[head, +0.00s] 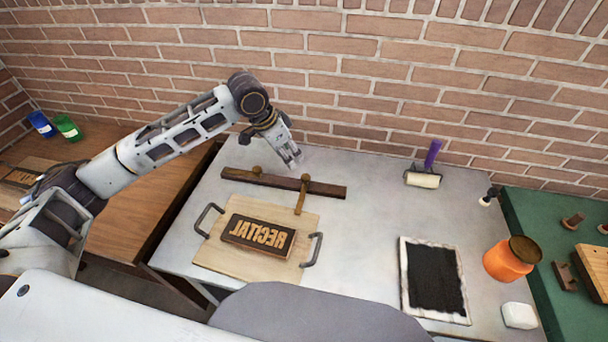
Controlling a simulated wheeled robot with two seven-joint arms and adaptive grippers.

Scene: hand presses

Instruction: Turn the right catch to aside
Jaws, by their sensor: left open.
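A dark wooden bar (325,189) lies across the grey table behind a light wooden board. The right catch (301,196) is a slim brown piece near the bar's right part; it points toward the front, its tip over the board's back edge. The left catch (257,172) sits further left on the bar and does not reach over the board. The board (212,254) has two dark side handles and carries a dark block (258,234) with raised mirrored letters. My left gripper (293,161) is open and empty, behind and above the bar, apart from the right catch. My right gripper is out of view.
On the right are a purple-handled roller (424,180), a framed black slab (434,281), an orange jar (505,263) and a white block (519,316). A brick wall (340,100) closes the back. The table between bar and roller is clear.

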